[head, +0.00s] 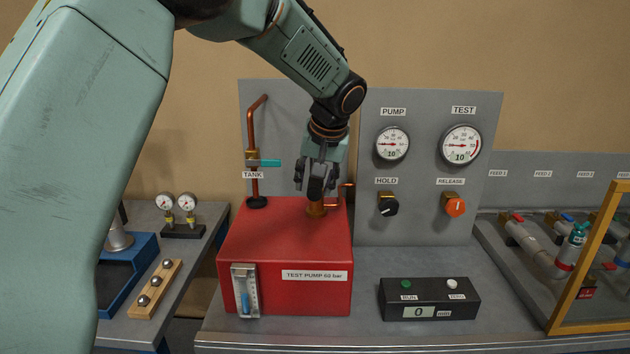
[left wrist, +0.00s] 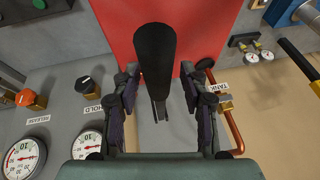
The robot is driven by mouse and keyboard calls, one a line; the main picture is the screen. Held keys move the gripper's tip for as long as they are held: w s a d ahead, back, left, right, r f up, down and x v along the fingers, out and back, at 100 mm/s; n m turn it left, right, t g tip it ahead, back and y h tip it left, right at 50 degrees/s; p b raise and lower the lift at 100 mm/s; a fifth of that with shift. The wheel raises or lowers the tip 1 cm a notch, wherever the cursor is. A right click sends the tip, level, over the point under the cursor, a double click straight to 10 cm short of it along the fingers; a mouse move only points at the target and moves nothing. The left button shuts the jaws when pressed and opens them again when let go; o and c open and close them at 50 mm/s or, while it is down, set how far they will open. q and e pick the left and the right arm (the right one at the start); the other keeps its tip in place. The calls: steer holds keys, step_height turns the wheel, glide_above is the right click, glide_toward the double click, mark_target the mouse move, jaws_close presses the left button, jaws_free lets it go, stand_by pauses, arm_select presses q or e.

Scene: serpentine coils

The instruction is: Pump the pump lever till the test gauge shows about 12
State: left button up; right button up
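The pump lever (left wrist: 155,55) shows in the left wrist view as a thick black handle between the fingers of my left gripper (left wrist: 160,80). The fingers stand apart, with a gap visible on each side of the handle. In the head view my left gripper (head: 317,180) points down over the brass pivot (head: 316,208) on top of the red test pump (head: 290,240), and its fingers partly hide the lever. The TEST gauge (head: 462,145) is on the grey panel; its needle points left, near the low end, exact value too small to read. My right gripper is not in view.
The PUMP gauge (head: 392,145), black HOLD knob (head: 388,205) and orange RELEASE knob (head: 454,204) share the panel. A black box (head: 430,299) with a display reading 0 stands on the bench. A copper pipe (head: 252,140) with a teal-handled valve rises left of the gripper.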

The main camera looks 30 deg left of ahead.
arm_select(q)
steer(key=shift+a, duration=0.1)
steer(key=shift+c, duration=0.6)
steer(key=shift+w+d, duration=0.15)
steer(key=shift+d, duration=0.1)
steer(key=c, duration=0.5)
jaws_close()
steer(key=shift+t+y, duration=0.5)
steer(key=shift+t, duration=0.3)
steer(key=f+b, duration=0.1)
steer(key=b, duration=0.2)
steer(key=f+b, duration=0.2)
steer(key=b, duration=0.1)
steer(key=f+b, duration=0.1)
steer(key=b, duration=0.2)
steer(key=shift+s+d+f, duration=0.1)
steer(key=shift+s+f, duration=0.15)
steer(key=shift+s, duration=0.1)
